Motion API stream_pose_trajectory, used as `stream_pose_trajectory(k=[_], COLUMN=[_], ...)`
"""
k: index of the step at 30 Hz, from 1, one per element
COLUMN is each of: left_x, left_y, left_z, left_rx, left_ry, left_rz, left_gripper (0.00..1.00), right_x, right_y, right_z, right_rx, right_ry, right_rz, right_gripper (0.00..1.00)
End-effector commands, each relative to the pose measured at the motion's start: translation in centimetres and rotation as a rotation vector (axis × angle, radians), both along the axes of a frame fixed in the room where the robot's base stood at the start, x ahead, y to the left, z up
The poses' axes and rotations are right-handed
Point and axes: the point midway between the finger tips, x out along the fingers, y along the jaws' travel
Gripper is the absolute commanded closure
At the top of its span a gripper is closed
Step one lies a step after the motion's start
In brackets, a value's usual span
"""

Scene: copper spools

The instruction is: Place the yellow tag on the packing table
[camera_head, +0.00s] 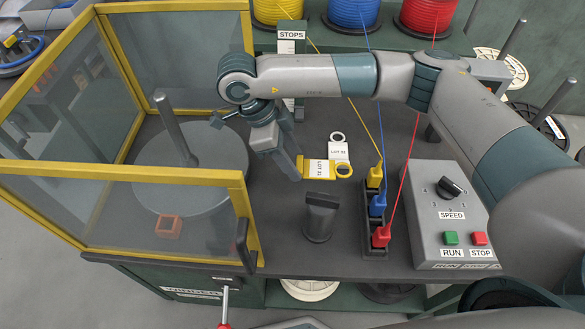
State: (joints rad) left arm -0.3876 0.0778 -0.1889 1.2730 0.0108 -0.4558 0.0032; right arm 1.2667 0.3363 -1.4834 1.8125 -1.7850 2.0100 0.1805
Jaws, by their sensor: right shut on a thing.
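The yellow tag (318,169), a flat strip with a ring at its right end and a "LOT" label, is at the middle of the dark tabletop. My right gripper (297,171) reaches over from the right and is shut on the tag's left end. I cannot tell whether the tag touches the surface or is slightly above it. A white tag (338,152) with a similar ring lies just behind the yellow one, which partly overlaps it in the picture. My left gripper is not in view.
A yellow-framed clear guard (125,172) surrounds a grey turntable (190,180) with a post at left. A black stand (320,217) is in front of the tags. Yellow, blue and red wires run down to a guide block (374,250). A control box (446,215) stands right.

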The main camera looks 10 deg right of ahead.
Motion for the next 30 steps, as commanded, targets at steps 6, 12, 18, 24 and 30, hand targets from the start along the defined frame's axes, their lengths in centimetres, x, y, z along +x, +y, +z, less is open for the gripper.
stream_pose_trajectory(k=[6,12,18,24,30], left_x=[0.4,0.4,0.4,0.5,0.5], left_y=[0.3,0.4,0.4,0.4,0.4], left_z=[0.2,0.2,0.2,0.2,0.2], left_rx=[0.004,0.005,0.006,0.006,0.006], left_ry=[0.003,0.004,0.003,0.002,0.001], left_rz=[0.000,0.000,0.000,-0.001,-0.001], left_gripper=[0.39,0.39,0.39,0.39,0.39], right_x=[0.0,-0.1,0.0,0.0,0.2], right_y=[0.0,0.0,0.0,0.0,0.3], right_z=[1.3,1.4,1.4,1.5,2.2], right_rx=[-0.001,-0.001,-0.001,-0.001,-0.001], right_ry=[0.001,0.002,0.001,0.000,-0.003], right_rz=[-0.001,-0.002,0.000,0.011,0.138], right_gripper=[0.79,0.79,0.79,0.79,0.79])
